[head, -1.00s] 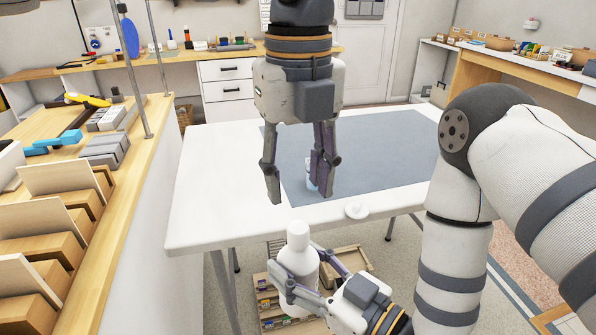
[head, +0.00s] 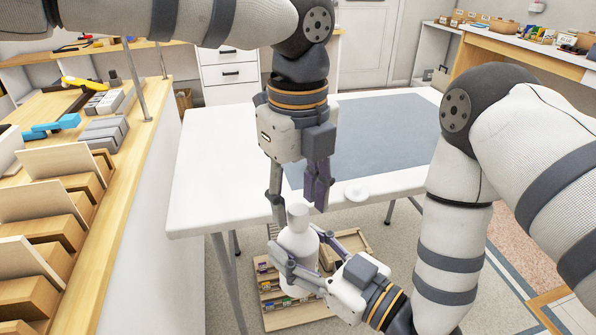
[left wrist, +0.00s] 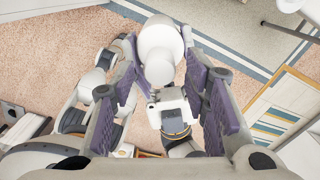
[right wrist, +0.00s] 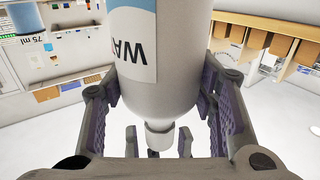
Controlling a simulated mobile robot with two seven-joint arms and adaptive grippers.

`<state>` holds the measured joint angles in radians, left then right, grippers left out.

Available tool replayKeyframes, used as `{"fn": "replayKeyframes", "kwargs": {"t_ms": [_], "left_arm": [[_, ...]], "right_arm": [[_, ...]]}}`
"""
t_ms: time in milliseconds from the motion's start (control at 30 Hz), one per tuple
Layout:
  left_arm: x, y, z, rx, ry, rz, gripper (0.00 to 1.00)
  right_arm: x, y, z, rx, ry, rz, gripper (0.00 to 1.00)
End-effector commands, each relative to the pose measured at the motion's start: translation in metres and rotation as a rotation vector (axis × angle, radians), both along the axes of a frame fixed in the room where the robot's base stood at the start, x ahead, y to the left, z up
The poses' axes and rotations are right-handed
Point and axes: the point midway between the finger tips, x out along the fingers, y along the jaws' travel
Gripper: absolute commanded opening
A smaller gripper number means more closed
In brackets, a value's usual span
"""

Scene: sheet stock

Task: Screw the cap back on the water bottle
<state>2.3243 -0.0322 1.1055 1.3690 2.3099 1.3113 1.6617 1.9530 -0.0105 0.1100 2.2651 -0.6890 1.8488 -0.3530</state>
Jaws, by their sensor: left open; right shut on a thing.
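The white water bottle (head: 298,243) is upright in front of the table's near edge. My right gripper (head: 300,240) is shut on its body from the right. Part of its label (right wrist: 135,40) shows in the right wrist view, where the bottle appears inverted. A narrower white top (right wrist: 159,138) is at the bottle's end; I cannot tell whether it is cap or bare neck. My left gripper (head: 298,205) is open above, its fingers either side of the bottle's top (left wrist: 160,50). A small white round piece (head: 356,193) lies on the table; I cannot tell whether it is the cap.
The white table (head: 225,155) with a grey mat (head: 385,125) is behind the bottle. A wooden tray of small items (head: 290,312) is below it. A wooden bench with box holders (head: 45,205) is at the left. The table's left part is clear.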

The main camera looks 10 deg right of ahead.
Motion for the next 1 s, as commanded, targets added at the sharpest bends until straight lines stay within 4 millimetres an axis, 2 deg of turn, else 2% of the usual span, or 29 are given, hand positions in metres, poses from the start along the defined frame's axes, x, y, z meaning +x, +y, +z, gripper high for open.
{"fn": "replayKeyframes", "kwargs": {"t_ms": [133,400,600,867,933,1000], "left_arm": [[-0.0003,-0.0001,-0.0085,0.000,-0.001,-0.001,0.42],[-0.0003,-0.0001,-0.0094,0.000,-0.002,-0.001,0.42],[-0.0003,-0.0001,-0.0092,0.000,-0.001,-0.001,0.00],[-0.0004,-0.0001,-0.0092,0.000,-0.001,-0.022,0.00],[-0.0007,-0.0001,-0.0095,-0.001,0.002,-0.121,0.00],[-0.0009,-0.0005,-0.0101,-0.002,0.002,-0.325,0.00]], "right_arm": [[0.0002,0.0001,0.0011,0.001,-0.003,0.000,0.00],[0.0002,0.0001,0.0012,0.001,-0.003,0.000,0.00],[0.0002,0.0001,0.0011,0.001,-0.003,0.000,0.00],[0.0002,0.0001,0.0011,0.001,-0.003,0.000,0.00],[0.0002,0.0001,0.0011,0.001,-0.003,0.000,0.00],[0.0002,0.0001,0.0010,0.001,-0.003,0.000,0.00]]}}
